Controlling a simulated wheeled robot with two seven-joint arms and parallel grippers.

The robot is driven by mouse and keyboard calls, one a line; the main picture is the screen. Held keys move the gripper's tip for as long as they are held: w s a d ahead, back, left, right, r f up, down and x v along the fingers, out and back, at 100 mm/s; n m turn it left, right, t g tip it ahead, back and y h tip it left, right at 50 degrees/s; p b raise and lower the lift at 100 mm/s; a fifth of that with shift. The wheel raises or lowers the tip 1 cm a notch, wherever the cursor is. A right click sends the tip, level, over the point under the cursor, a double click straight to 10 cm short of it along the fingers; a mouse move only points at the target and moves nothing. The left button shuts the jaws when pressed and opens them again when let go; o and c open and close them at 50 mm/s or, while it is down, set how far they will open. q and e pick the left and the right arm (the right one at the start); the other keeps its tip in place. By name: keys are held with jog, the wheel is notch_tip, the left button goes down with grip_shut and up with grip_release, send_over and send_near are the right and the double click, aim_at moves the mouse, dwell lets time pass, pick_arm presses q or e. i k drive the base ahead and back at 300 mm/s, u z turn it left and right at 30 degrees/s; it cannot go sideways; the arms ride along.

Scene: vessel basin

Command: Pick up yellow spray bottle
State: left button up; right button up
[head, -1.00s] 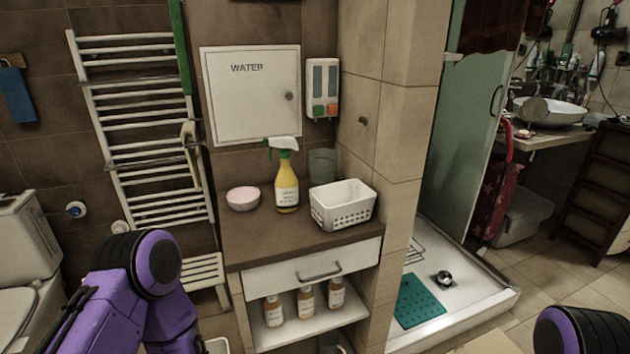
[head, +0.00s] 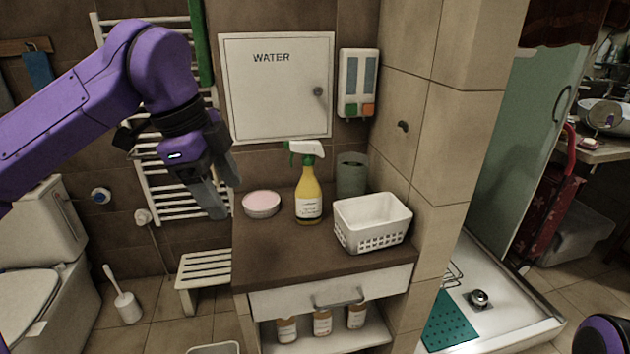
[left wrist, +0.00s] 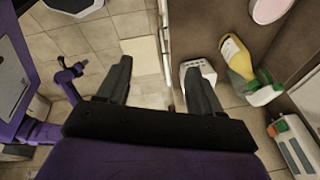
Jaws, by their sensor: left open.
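The yellow spray bottle (head: 309,195) stands upright on the brown countertop (head: 285,255), with a green and white spray head and a white label. It also shows in the left wrist view (left wrist: 235,55), right of the fingers. My left gripper (head: 222,195) is open and empty, left of the bottle and apart from it, fingers pointing down. Its two spread fingers (left wrist: 160,85) show in the left wrist view with nothing between them. My right gripper is not in view; only a purple part of my right arm shows at the bottom right.
A pink-topped bowl (head: 261,204) stands between my left gripper and the bottle. A white basket (head: 372,222) is right of the bottle, and a green cup (head: 352,174) is behind it. The water cabinet (head: 277,88) and towel rack (head: 165,180) are on the wall behind.

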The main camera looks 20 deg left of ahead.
aim_at(308, 193)
jog(key=i, duration=1)
